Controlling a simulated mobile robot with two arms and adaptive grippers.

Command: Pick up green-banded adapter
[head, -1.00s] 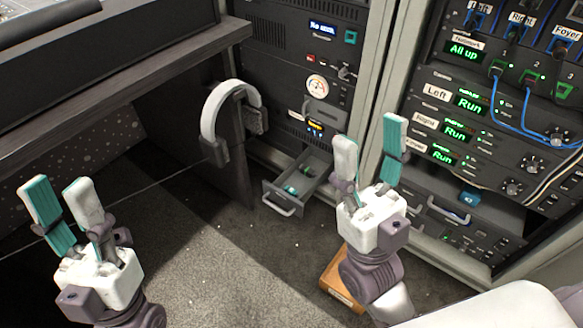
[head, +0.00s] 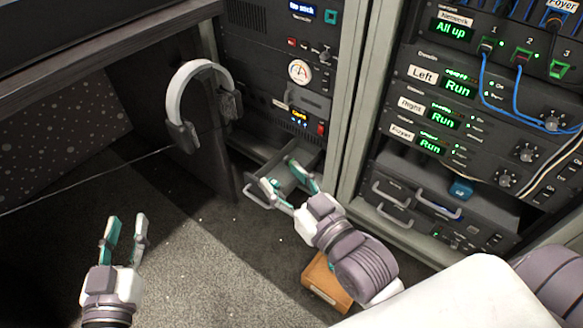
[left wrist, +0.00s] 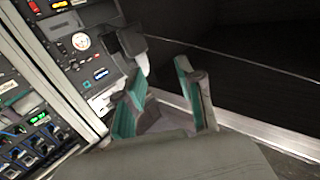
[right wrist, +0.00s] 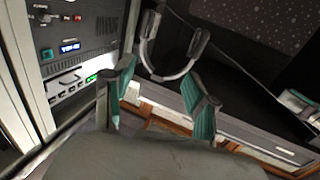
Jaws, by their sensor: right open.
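The small open drawer (head: 258,197) sticks out at the foot of the left rack. I cannot make out the green-banded adapter now; my right gripper covers much of the drawer's inside. My right gripper (head: 281,176) is open, its teal-padded fingers over the drawer with a gap between them. Its fingers also show apart in the right wrist view (right wrist: 158,70), with nothing seen between them. My left gripper (head: 127,228) is open and empty above the carpet at lower left, apart from the drawer; it also shows in the left wrist view (left wrist: 160,72).
White headphones (head: 202,92) hang on the desk's side panel, left of the drawer. The right rack (head: 423,118) holds labelled units and blue cables, with a blue item (head: 461,188) low down. A wooden box (head: 326,283) sits on the floor below my right arm. The carpet between the grippers is clear.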

